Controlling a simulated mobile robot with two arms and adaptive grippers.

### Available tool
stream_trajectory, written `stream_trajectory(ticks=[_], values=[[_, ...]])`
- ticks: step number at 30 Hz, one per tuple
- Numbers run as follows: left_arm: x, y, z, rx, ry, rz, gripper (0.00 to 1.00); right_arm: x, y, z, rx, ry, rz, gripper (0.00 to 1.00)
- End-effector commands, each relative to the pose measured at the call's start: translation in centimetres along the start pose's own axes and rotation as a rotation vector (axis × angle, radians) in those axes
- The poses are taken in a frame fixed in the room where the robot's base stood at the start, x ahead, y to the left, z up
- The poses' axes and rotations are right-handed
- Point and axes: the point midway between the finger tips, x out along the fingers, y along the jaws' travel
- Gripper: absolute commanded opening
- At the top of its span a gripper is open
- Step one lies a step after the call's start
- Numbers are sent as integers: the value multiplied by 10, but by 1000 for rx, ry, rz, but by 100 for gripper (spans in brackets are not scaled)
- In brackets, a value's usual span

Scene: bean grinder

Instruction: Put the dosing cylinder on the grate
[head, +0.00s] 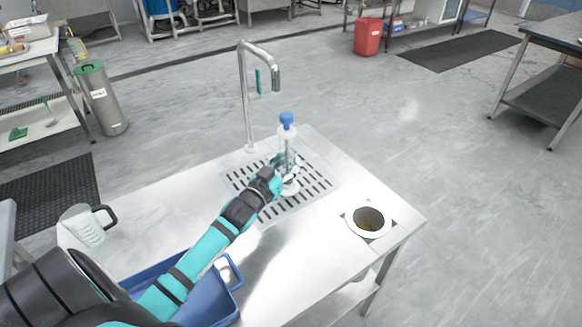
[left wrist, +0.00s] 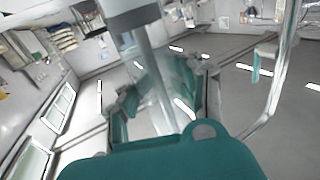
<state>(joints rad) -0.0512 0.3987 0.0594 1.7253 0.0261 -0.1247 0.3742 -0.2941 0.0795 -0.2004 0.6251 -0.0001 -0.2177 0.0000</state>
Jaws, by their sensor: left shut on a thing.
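The dosing cylinder (head: 287,133) is a clear, slim vessel with a blue top and a pale round base. It is upright over the slotted grate (head: 313,176) in the steel table. My left gripper (head: 279,168) is shut around the cylinder's lower part. The base looks at or close to the grate; I cannot tell whether it touches. In the left wrist view the cylinder's clear body (left wrist: 148,62) rises between the fingers. My right gripper is not in view.
A tall curved tap (head: 243,95) stands behind the grate. A round opening with a white rim (head: 352,228) is at the table's right. A clear jug (head: 85,228) stands at the left, and a blue tray (head: 215,300) lies at the front under my left arm.

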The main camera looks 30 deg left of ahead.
Motion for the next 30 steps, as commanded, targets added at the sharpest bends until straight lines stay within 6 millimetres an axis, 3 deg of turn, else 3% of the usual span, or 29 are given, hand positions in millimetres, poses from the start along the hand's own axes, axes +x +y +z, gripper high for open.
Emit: stream_trajectory(ticks=[3, 6, 15, 26, 27, 30], values=[[17, -4, 1, 0, 3, 1, 0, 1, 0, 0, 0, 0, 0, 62], [22, -5, 2, 0, 3, 1, 0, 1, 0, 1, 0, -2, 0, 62], [22, -4, 36, -1, 1, 1, 0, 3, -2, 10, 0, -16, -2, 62], [22, -4, 40, 0, 2, 1, 0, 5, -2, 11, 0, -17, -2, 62], [22, -4, 40, 0, 0, 1, 34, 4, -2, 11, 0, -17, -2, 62], [22, -4, 40, 0, 0, 1, 47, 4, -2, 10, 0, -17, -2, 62]])
